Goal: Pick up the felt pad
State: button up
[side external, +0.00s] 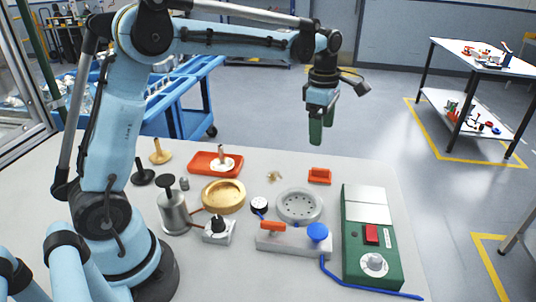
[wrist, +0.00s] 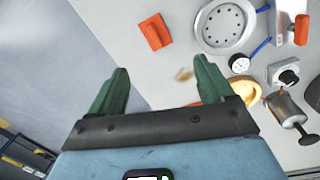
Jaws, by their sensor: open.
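My gripper (side external: 321,130) is open and empty, high above the far edge of the bench with its green fingers pointing down. In the wrist view its fingertips (wrist: 160,68) are wide apart with nothing between them. An orange block with a raised ridge (side external: 319,176) lies near the bench's far edge, below the gripper; it also shows in the wrist view (wrist: 155,32), beyond the fingertips. It may be the felt pad, but its material is unclear. A small tan piece (side external: 274,176) lies to its left, also visible in the wrist view (wrist: 185,74).
A round grey perforated plate (side external: 299,206), a brass dish (side external: 223,196) and a red tray (side external: 215,163) stand nearby. A green control box (side external: 372,240) is at the right, with a blue cable along the bench. A dial gauge (side external: 259,205) sits beside the plate.

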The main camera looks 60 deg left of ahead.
aim_at(319, 168)
jog(key=f+n, duration=0.1)
jog(key=f, duration=0.3)
jog(key=w+f+n, duration=0.1)
jog(key=f, duration=0.4)
jog(key=f+n, duration=0.1)
jog(key=f, duration=0.4)
jog(key=shift+w+a+f+n+g, duration=0.25)
jog(key=shift+w+a+n+g, duration=0.05)
jog(key=shift+w+a+g, duration=0.1)
jog(key=c, duration=1.2)
jog(key=shift+r, duration=0.5)
jog(key=shift+c, duration=0.2)
jog(key=r, duration=0.2)
jog(key=d+r, duration=0.1)
jog(key=shift+s+r, duration=0.25)
jog(key=shift+r, duration=0.15)
jog(key=s+d+r, duration=0.4)
jog(key=d+r, duration=0.2)
jog(key=d, duration=0.3)
jog(key=shift+s+d+r, duration=0.15)
jog(key=shift+s+d, duration=0.15)
jog(key=shift+s, duration=0.05)
